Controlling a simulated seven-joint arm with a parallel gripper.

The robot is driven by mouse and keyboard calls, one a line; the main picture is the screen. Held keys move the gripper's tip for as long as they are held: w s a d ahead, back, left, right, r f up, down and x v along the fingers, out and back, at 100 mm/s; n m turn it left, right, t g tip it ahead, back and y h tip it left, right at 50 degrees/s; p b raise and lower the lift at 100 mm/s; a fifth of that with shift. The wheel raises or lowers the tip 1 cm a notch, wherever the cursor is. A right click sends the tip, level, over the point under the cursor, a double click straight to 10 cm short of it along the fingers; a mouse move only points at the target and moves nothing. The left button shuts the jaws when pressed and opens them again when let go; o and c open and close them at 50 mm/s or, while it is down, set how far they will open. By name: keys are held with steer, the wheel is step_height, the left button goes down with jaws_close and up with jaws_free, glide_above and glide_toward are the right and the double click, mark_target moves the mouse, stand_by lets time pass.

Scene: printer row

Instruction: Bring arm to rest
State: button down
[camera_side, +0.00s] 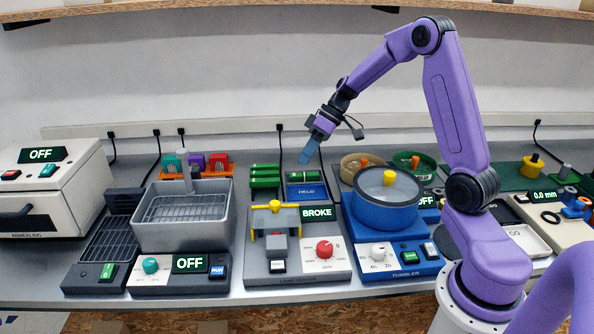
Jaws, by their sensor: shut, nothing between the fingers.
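My gripper (309,152) is shut and empty. It hangs in the air above the back middle of the bench, tilted down to the left, with its blue fingers pointing at the area near the HELD display (307,191). It appears apart from everything below it. My purple arm arches up from its base at the right and bends down toward the gripper.
Below stand a grey tester (255,255) reading BROKE and a blue tumbler (385,212). A grey basket tank (185,215) and a white oven (50,190), both reading OFF, are at left. A wooden shelf (300,4) runs overhead. Air left of the gripper is clear.

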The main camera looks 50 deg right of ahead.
steer(key=s+a+r+n+g+h, duration=0.3)
steer(key=s+a+n+g, duration=0.1)
steer(key=s+a, duration=1.1)
steer(key=s+n+t+h, duration=0.1)
steer(key=s+n+h, duration=0.2)
steer(key=s, duration=1.4)
steer(key=shift+f+n+t, duration=0.3)
steer(key=shift+f+n, duration=0.05)
steer(key=shift+n, duration=0.05)
steer(key=shift+s, duration=0.1)
